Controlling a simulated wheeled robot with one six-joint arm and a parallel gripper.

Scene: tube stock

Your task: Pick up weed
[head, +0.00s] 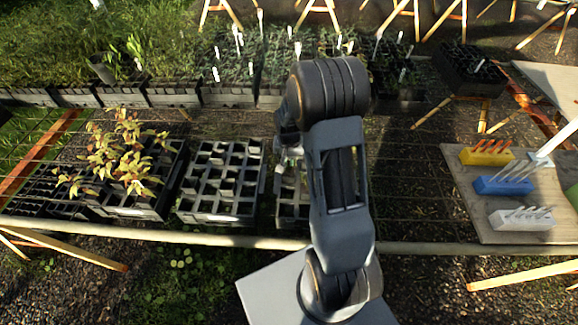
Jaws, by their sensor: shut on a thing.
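My gripper (289,158) hangs low over the black cell tray (293,212) in the middle, largely hidden behind my own arm. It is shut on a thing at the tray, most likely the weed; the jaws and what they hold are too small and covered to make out. No separate weed can be told apart in this view. The right part of this tray is also hidden by my arm.
An empty-looking cell tray (219,183) stands just left, then a tray with yellow-leaved seedlings (130,212). Planted trays (227,93) line the back. A board (465,205) at right holds yellow (487,157), blue (502,186) and white (523,221) blocks. A rail (150,232) runs along the front.

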